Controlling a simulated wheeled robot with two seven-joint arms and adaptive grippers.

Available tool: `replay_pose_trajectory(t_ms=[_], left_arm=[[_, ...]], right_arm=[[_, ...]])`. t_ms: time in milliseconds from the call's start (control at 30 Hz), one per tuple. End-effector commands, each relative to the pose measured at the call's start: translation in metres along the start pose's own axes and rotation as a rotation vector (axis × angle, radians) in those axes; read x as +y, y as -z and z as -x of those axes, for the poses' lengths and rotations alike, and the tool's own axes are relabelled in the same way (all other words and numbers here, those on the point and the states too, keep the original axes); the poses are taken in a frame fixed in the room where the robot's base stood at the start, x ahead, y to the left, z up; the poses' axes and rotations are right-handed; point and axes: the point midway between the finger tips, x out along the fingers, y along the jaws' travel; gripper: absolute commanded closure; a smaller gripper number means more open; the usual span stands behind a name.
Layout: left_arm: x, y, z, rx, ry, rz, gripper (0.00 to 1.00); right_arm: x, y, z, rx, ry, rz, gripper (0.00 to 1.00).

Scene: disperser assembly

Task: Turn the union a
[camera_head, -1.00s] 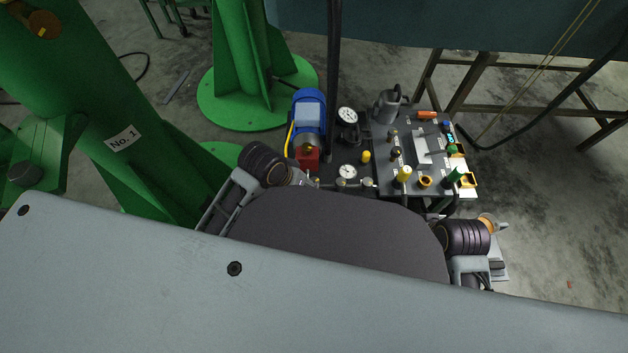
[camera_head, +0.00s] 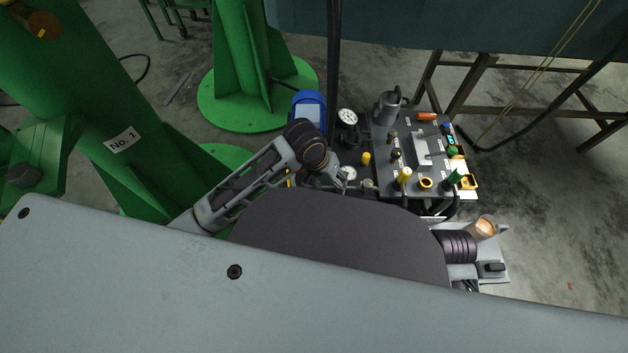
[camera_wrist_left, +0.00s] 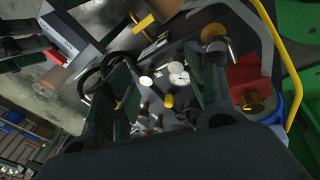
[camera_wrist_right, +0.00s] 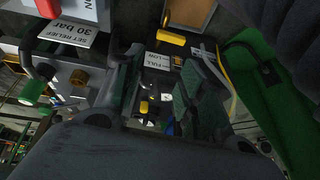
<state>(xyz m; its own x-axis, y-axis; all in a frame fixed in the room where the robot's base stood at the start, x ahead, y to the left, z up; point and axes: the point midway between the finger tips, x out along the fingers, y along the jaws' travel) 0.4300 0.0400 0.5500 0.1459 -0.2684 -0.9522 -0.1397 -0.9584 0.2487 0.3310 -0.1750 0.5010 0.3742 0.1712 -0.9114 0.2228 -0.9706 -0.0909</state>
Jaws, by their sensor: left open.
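I cannot tell for sure which fitting is union a. Small silvery fittings stand on the dark bench between the pressure gauge (camera_head: 347,116) and the front edge; one pale round fitting (camera_head: 367,184) shows beside my left gripper (camera_head: 338,179).
A blue motor (camera_head: 309,103) with a red part (camera_wrist_left: 247,75) stands left of the gauges. The panel (camera_head: 420,152) on the right carries several coloured knobs and a grey can (camera_head: 387,107). Green columns (camera_head: 130,130) stand at left.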

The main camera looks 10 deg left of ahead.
Motion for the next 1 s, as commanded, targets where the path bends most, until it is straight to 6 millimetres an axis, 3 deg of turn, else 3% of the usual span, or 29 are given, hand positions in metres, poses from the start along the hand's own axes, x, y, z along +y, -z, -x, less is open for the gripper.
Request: replay_pose_trajectory(t_ms=[467,1000], left_arm=[[-0.010,0.022,-0.008,-0.070,0.079,0.091,0.45],[-0.050,0.053,-0.007,-0.122,0.220,0.261,0.45]], right_arm=[[-0.013,-0.004,-0.013,0.028,0.038,-0.006,0.60],[-0.026,-0.009,-0.027,0.061,0.079,-0.017,0.60]])
